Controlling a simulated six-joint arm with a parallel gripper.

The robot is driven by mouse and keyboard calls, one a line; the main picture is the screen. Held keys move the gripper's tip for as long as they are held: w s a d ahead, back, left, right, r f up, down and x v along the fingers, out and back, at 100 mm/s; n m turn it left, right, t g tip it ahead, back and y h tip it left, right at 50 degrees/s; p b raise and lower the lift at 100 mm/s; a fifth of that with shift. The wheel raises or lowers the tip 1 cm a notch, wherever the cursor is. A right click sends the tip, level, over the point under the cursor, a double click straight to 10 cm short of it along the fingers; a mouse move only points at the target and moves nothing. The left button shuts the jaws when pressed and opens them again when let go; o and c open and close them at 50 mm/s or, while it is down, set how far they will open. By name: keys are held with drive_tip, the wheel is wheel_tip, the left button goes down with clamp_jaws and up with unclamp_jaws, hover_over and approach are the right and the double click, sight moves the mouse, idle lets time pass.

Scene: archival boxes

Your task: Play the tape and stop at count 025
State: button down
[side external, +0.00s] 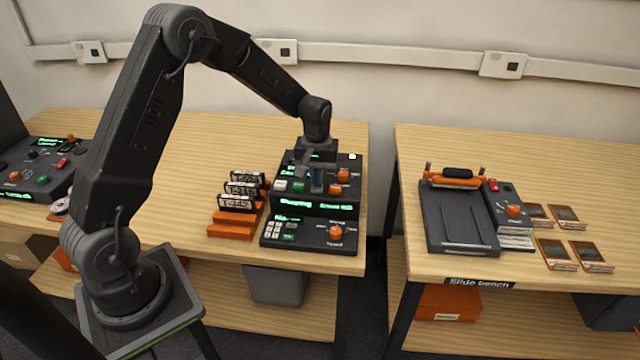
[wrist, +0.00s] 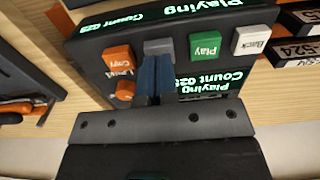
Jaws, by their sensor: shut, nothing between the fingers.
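The tape deck (side external: 350,165) stands at the right end of the left bench. In the wrist view its lit display (wrist: 185,12) reads "Playing" and "Count 025"; the picture is upside down there. A second green display beside my fingers also shows "Playing" and a count that looks like 025. A green Play button (wrist: 206,47), a white Back button (wrist: 251,41) and a grey button (wrist: 158,46) sit in a row. My gripper (wrist: 155,66) is shut and empty, its blue fingertips at the grey button, whose label is hidden. I cannot tell whether they press it.
An orange button (wrist: 118,58) and orange knob (wrist: 125,90) lie beside my fingers. A front unit (side external: 310,232) with keypad and knob stands before the deck. Cassettes (side external: 243,188) stand in an orange rack (side external: 230,231) at left. A gap separates the slide bench (side external: 540,145).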

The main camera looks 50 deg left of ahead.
drive_tip(key=shift+f, duration=0.7)
drive_tip(key=shift+r, duration=4.05)
drive_tip(key=s+d+r+m+t, duration=0.35)
drive_tip(key=s+d+r, duration=0.45)
drive_tip(key=s+r, duration=0.35)
drive_tip(key=s+d+r+m+t, duration=0.1)
drive_tip(key=s+d+m, duration=0.1)
drive_tip(key=s, duration=0.4)
drive_tip(key=s+d+r+m+t, duration=0.1)
drive_tip(key=s+d+m, duration=0.1)
drive_tip(key=s, duration=0.5)
drive_tip(key=shift+s+m, duration=0.25)
drive_tip(key=shift+m, duration=0.5)
drive_tip(key=shift+d+r, duration=0.1)
